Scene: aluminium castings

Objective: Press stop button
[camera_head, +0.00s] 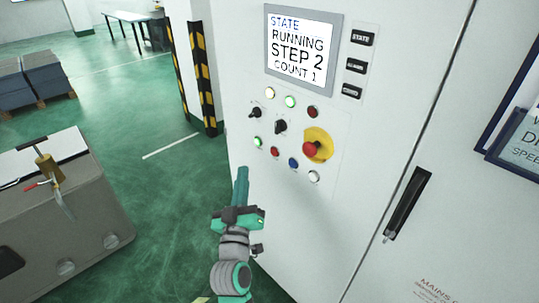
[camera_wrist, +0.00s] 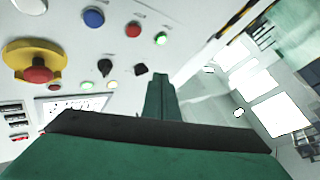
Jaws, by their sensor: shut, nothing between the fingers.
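The control panel on the white cabinet carries a bottom row of small buttons: green (camera_head: 257,141), red (camera_head: 274,151), blue (camera_head: 293,162) and white (camera_head: 313,176). Another red button (camera_head: 312,111) sits higher up. A large red mushroom button (camera_head: 311,148) stands on a yellow plate at the right. No button label is readable. My gripper (camera_head: 241,172) is shut and empty, below and left of the bottom row, apparently apart from the panel. In the wrist view the panel appears turned over, with my gripper (camera_wrist: 160,82) below the green button (camera_wrist: 161,38) and the red button (camera_wrist: 133,29).
The screen (camera_head: 300,48) reads RUNNING, STEP 2, COUNT 1. Two black knobs (camera_head: 280,126) stick out between the button rows. A black door handle (camera_head: 407,205) is at the right. A grey case (camera_head: 95,225) stands at the left; green floor between is clear.

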